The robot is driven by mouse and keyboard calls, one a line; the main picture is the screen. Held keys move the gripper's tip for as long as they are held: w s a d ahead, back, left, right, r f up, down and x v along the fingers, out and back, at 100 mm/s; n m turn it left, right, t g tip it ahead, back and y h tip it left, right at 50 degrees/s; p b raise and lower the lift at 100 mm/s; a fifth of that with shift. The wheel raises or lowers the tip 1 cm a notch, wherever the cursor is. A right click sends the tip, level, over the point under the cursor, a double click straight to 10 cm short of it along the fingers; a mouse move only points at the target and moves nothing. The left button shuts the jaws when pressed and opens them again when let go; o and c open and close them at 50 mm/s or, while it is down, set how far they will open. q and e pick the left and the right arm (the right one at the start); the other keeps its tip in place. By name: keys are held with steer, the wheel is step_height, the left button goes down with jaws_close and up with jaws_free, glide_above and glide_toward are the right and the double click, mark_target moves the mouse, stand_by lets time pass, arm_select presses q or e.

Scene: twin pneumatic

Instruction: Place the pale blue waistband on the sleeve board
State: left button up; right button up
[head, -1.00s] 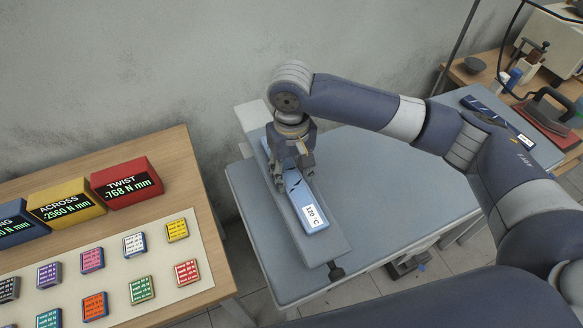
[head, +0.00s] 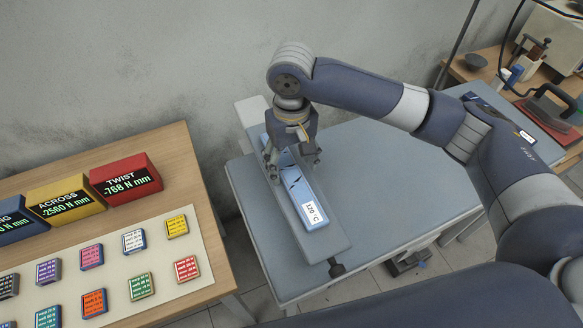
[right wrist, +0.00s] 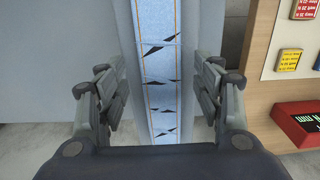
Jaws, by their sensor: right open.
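The pale blue waistband (head: 299,196) lies lengthwise along the narrow grey sleeve board (head: 327,235) in the head view, with a white "120 °C" label at its near end. In the right wrist view the waistband (right wrist: 160,70) runs between the fingers, with dark marks and orange edge lines, resting along the sleeve board (right wrist: 125,70). My right gripper (head: 292,172) is open above the waistband's far part, its fingers spread to either side and apart from the band. It also shows in the right wrist view (right wrist: 160,95). My left gripper is out of view.
A grey ironing table (head: 400,185) lies under the sleeve board. A dark blue band (head: 490,112) lies at its right end, partly behind my arm. An iron (head: 548,105) stands at far right. At left, a wooden table (head: 90,160) holds coloured readout boxes and several small tags.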

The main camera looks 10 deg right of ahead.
mark_target(291, 173)
step_height(291, 173, up, 10)
steer(key=b, duration=0.1)
stand_by(0.4)
